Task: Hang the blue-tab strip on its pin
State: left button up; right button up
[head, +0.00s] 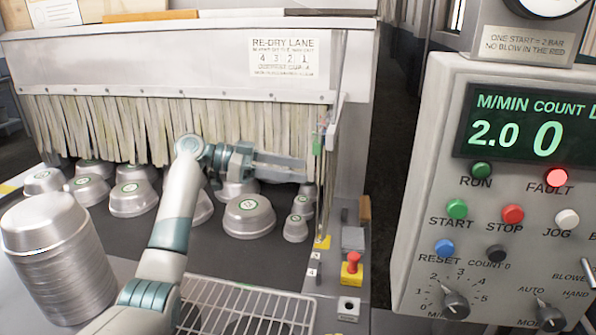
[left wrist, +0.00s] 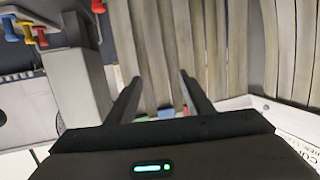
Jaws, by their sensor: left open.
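My left gripper (head: 303,168) is open at the right end of the curtain of pale strips (head: 130,125). In the left wrist view its two fingers (left wrist: 160,77) stand apart, with pale strips behind and between them. A small blue tab (left wrist: 166,113) shows low between the fingers, beside a red tab (left wrist: 186,111); both are partly hidden by the gripper body. I cannot tell which strip carries the blue tab.
Upturned metal pans (head: 248,216) stand on the dark belt under the curtain. A tall pan stack (head: 55,258) is at the left, and a wire rack (head: 245,308) is in front. A control panel (head: 500,200) with a lit red fault lamp stands at the right.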

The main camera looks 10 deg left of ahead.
pick_arm(q)
jog(key=b+v, duration=0.1)
jog(key=v, duration=1.4)
jog(key=shift+s+a+b, duration=0.15)
jog(key=shift+a+b, duration=0.2)
jog(key=shift+b, duration=0.05)
pick_arm(e)
jog(key=w+a+r+t, duration=0.1)
jog(key=w+a, duration=0.2)
jog(key=w, duration=0.4)
jog(key=shift+r+t+y, duration=0.25)
jog(key=shift+t+y, duration=0.05)
jog(key=shift+t, duration=0.1)
pick_arm(q)
jog(key=shift+r, duration=0.1)
pick_arm(e)
jog(key=shift+s, duration=0.25)
